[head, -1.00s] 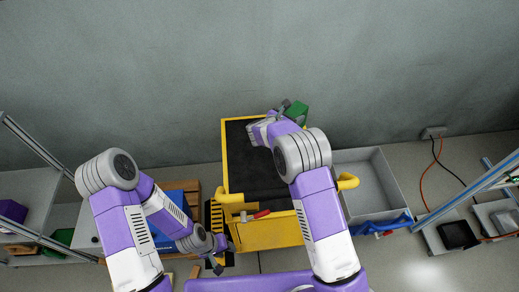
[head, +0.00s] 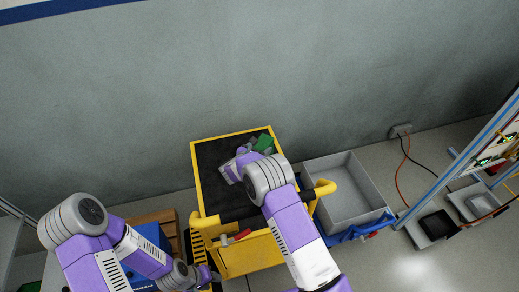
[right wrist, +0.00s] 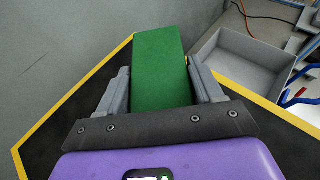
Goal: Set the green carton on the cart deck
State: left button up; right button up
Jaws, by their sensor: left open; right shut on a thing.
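The green carton (head: 264,144) is over the far right part of the cart deck (head: 214,178), a black surface with a yellow rim. My right gripper (head: 254,150) is shut on the carton. In the right wrist view the green carton (right wrist: 161,68) sits between the two grey fingers of the right gripper (right wrist: 161,88), with the black deck and yellow edge around it. I cannot tell whether the carton's underside touches the deck. My left gripper (head: 212,278) is low at the near left of the cart, open, its fingers small in view.
A red-handled tool (head: 242,235) lies on the cart's near yellow shelf. A grey bin (head: 348,190) stands right of the cart, with a blue item (head: 358,230) at its near edge. A wall is behind. Most of the deck is bare.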

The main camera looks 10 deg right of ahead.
jog(key=o, duration=0.8)
jog(key=shift+f, duration=0.2)
jog(key=o, duration=0.5)
jog(key=shift+r, duration=0.1)
jog(key=shift+r, duration=0.15)
jog(key=p+v, duration=0.4)
jog(key=v, duration=0.8)
jog(key=shift+r, duration=0.1)
